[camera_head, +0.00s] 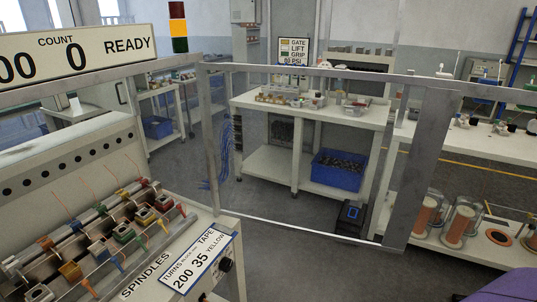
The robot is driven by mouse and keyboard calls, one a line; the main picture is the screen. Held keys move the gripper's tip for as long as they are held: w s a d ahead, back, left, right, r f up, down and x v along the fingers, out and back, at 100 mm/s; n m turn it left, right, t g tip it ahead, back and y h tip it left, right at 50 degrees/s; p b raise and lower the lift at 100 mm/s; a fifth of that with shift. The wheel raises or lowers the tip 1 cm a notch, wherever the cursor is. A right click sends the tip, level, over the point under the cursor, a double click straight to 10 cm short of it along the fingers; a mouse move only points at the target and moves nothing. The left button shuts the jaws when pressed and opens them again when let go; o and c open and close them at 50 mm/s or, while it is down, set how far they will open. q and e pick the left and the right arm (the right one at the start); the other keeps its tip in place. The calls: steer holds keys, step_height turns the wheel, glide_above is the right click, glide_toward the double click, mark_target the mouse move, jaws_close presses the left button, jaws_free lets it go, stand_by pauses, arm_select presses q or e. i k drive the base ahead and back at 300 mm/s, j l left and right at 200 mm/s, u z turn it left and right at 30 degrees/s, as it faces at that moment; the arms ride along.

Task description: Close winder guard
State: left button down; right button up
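The winder (75,210) stands at the left, with a row of spindles holding coloured clamps and bobbins along its front. The guard (405,175) is a grey metal frame around what looks like a clear panel. It stands out to the right of the winder, across the middle of the view, and the spindles are uncovered. Its left post (210,130) meets the machine frame near the winder's far right corner. Neither of my grippers shows in the head view.
A sign (75,52) reading READY hangs over the winder. A label plate (203,262) and a dark knob (225,265) are on its front. Behind the guard are a workbench (310,110) and a blue bin (337,172). Copper-coloured spools (458,224) stand at the right.

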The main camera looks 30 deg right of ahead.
mark_target(441, 96)
steer(key=k, duration=0.7)
steer(key=k+u, duration=0.3)
steer(key=u, duration=0.2)
steer(key=k+j+u, duration=0.15)
steer(key=u, duration=0.3)
steer(key=l+u, duration=0.35)
steer(key=k+l+u, duration=0.1)
steer(key=l+u, duration=0.3)
steer(key=k+l, duration=0.1)
steer(key=l, duration=0.5)
steer(key=k+l, duration=0.15)
steer(key=l, duration=0.4)
steer(key=k+l, duration=0.1)
steer(key=l, duration=0.5)
steer(key=k+l, duration=0.15)
steer(key=l, duration=0.4)
steer(key=k+l, duration=0.1)
steer(key=l, duration=0.5)
steer(key=k+l, duration=0.15)
steer(key=l, duration=0.4)
steer(key=k+l, duration=0.1)
steer(key=l, duration=0.5)
steer(key=k+l, duration=0.15)
steer(key=l, duration=0.4)
